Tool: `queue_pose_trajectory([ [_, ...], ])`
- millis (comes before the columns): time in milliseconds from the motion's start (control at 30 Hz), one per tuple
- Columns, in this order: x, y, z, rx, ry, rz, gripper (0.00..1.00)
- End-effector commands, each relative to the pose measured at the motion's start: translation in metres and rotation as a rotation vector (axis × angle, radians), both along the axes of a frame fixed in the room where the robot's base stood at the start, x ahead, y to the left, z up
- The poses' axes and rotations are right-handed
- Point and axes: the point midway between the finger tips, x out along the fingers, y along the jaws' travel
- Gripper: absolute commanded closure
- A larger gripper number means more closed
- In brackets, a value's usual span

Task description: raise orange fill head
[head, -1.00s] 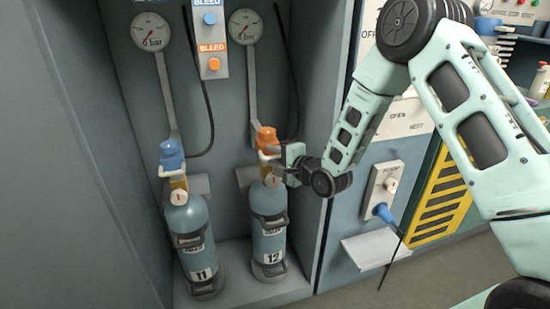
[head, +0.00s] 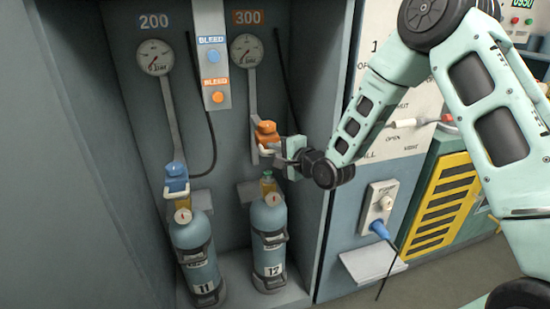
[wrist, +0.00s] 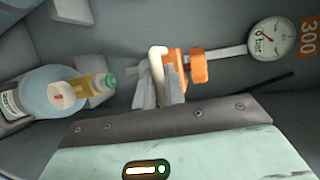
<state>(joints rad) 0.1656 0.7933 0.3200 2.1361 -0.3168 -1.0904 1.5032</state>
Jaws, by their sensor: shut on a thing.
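The orange fill head (head: 265,131) hangs below the 300 gauge, raised above cylinder 12 (head: 268,235) with a visible gap. Its cream handle (wrist: 157,65) faces my gripper. My gripper (head: 281,148) is shut on the fill head at this handle; the wrist view shows the fingers (wrist: 160,88) around it. The brass valve (head: 267,184) of cylinder 12 is bare, with a green top (wrist: 109,81) in the wrist view.
The blue fill head (head: 176,178) sits low at the valve of cylinder 11 (head: 195,250). A bleed panel (head: 212,60) is between the gauges. The cabinet's right wall (head: 325,110) is close to my wrist. A blue plug (head: 379,228) is outside it.

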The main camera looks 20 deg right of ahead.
Motion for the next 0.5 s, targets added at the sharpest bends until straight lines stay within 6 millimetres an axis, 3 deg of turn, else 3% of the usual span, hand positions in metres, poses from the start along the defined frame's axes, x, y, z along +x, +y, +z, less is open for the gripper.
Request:
queue_pose_trajectory([
  [33, 0.001, -0.001, 0.021, 0.0, -0.007, -0.002, 1.0],
  [133, 0.001, -0.001, 0.035, 0.001, -0.008, -0.001, 1.0],
  [500, 0.001, 0.0, 0.044, 0.001, -0.011, -0.001, 1.0],
])
